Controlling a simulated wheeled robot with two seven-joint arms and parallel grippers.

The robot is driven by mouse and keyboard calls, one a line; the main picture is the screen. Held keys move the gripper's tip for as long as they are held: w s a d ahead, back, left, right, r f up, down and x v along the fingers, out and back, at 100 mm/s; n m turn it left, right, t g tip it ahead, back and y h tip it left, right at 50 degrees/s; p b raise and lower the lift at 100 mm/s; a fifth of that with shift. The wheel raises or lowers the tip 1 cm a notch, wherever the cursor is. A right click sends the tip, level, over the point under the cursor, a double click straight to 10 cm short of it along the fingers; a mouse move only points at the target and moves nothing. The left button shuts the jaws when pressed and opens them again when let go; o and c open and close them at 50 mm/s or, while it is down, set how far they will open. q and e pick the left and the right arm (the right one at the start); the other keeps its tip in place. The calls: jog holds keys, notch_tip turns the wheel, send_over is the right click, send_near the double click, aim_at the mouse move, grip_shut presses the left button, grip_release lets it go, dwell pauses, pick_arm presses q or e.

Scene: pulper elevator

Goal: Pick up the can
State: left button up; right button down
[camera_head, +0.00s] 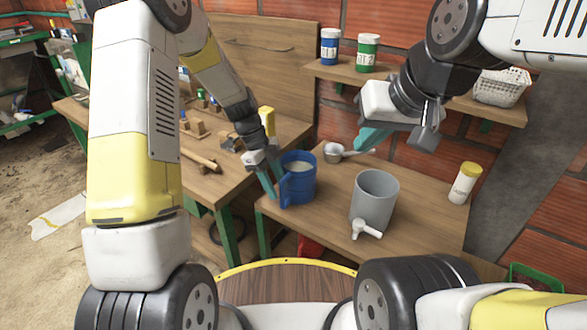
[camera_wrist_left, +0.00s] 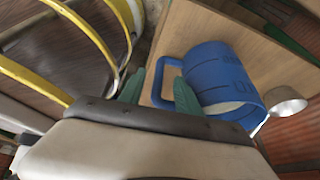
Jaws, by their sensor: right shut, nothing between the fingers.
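The blue can (camera_head: 299,182) stands upright on the wooden table, with pale contents and a handle facing my left gripper. In the left wrist view the can (camera_wrist_left: 222,80) is close, with its handle (camera_wrist_left: 157,82) showing between my fingertips. My left gripper (camera_head: 268,182) is at the handle side of the can; in the wrist view its teal fingers (camera_wrist_left: 158,90) are apart, and a gap shows beside the handle. Whether a finger touches the handle I cannot tell. My right gripper (camera_head: 367,139) is shut and empty, above the back of the table.
A grey pot with a white tap (camera_head: 374,197) stands right of the can. A metal scoop (camera_head: 334,152) lies behind it. A yellow-lidded jar (camera_head: 464,183) is at the right. A left workbench (camera_head: 220,172) holds a mallet (camera_head: 200,161). The wall shelf (camera_head: 345,74) holds jars.

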aim_at(281, 194)
pick_arm(q)
jog(key=x, duration=0.3)
jog(key=shift+s+d+f, duration=0.1)
jog(key=shift+d+f, duration=0.05)
jog(key=shift+f, duration=0.15)
grip_shut()
jog(key=shift+r, duration=0.15)
dwell(1.0)
